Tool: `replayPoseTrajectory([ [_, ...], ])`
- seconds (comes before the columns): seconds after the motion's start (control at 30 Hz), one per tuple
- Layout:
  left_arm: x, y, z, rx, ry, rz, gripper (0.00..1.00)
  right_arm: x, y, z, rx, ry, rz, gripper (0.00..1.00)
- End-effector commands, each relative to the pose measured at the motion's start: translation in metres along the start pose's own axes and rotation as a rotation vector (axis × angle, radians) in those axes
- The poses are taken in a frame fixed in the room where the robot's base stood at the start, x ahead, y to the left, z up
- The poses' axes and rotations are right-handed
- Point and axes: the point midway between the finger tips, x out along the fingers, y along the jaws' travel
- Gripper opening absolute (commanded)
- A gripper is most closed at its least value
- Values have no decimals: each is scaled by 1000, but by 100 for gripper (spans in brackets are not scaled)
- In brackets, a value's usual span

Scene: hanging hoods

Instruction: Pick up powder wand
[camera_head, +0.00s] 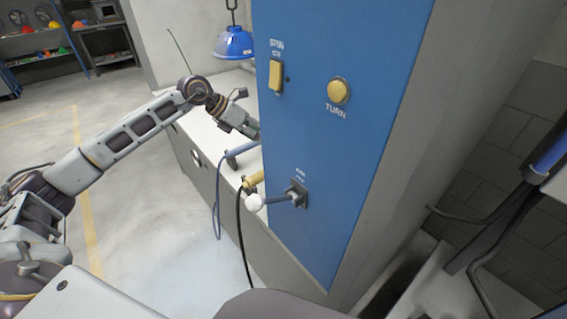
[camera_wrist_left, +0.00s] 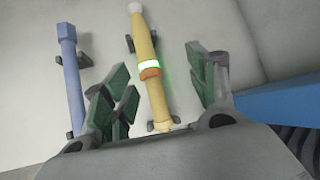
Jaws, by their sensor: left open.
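A yellow wand (camera_wrist_left: 150,62) with a pale tip, a white-and-green band and an orange band lies on holders in the left wrist view. A blue wand (camera_wrist_left: 72,85) lies to its left on its own holders. I cannot tell from any label which is the powder wand. My left gripper (camera_wrist_left: 165,95) is open, with green-padded fingers on both sides of the yellow wand and visible gaps. In the head view, the left gripper (camera_head: 252,130) is partly hidden behind the blue cabinet; the yellow wand (camera_head: 252,181) and blue wand (camera_head: 242,149) show only their near ends.
The tall blue cabinet (camera_head: 330,150) stands close right of the left gripper. Its lever with a white ball knob (camera_head: 254,202) sticks out. A blue hose (camera_head: 217,195) and black hose (camera_head: 240,225) hang down the white bench (camera_head: 205,140). A blue hood (camera_head: 235,43) hangs behind.

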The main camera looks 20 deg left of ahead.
Motion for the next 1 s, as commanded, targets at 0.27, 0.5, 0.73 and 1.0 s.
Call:
replayPoseTrajectory([
  [0.27,-2,14,-30,30,136,73,58,0,0,2,0,-7,0,0],
  [0.5,-8,22,-56,33,259,104,58,0,4,13,-2,-28,4,0],
  [0.73,-11,22,-66,30,303,105,58,0,7,18,-4,-36,8,0],
  [1.0,-11,22,-66,29,302,104,58,0,8,12,-4,-25,8,0],
])
